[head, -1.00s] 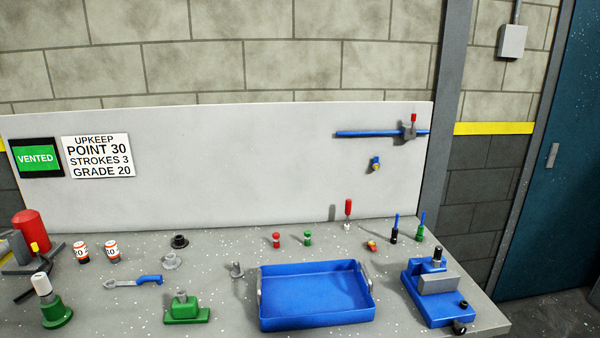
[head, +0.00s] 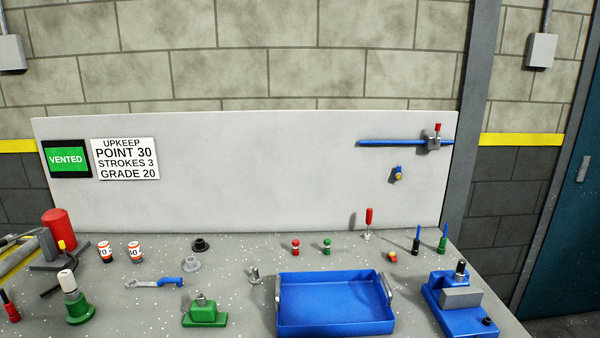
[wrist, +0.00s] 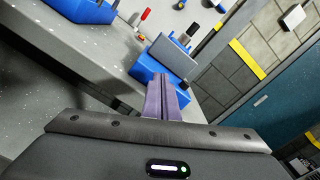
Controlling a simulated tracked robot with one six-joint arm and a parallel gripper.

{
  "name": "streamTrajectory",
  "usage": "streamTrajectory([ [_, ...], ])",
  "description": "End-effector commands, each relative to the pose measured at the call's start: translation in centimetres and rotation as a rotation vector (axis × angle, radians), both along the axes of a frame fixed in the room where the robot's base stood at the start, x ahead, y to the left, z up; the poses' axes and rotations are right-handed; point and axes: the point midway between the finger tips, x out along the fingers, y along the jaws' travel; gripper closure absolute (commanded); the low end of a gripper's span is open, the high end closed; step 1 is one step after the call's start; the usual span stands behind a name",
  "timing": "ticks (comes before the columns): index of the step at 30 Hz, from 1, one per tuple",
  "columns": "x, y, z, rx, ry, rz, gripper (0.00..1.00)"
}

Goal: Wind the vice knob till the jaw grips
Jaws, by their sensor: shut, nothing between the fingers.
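The vice has a blue body (head: 440,307) and stands at the right end of the bench. A grey jaw block (head: 461,297) sits across it, with a dark-topped post (head: 460,268) behind. A small black cap (head: 487,321) shows near its front; the vice's front end is cut off by the frame's bottom edge. In the wrist view the blue vice body (wrist: 146,70) and grey jaw block (wrist: 172,55) lie just beyond my gripper (wrist: 166,92). My gripper is shut and empty, and its fingers hide part of the vice. I cannot make out the winding knob clearly.
A blue tray (head: 335,326) stands left of the vice. A green fixture (head: 204,318), a spanner (head: 155,283) and several small bottles and tools are spread over the bench (head: 240,250). A pale board (head: 250,180) stands behind. The bench's right edge is close to the vice.

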Motion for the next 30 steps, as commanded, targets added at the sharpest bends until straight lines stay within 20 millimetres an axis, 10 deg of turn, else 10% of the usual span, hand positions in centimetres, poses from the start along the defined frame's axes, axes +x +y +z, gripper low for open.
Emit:
streamTrajectory([
  [30,0.0,-1.1,0.4,-0.001,0.001,-0.004,1.0],
])
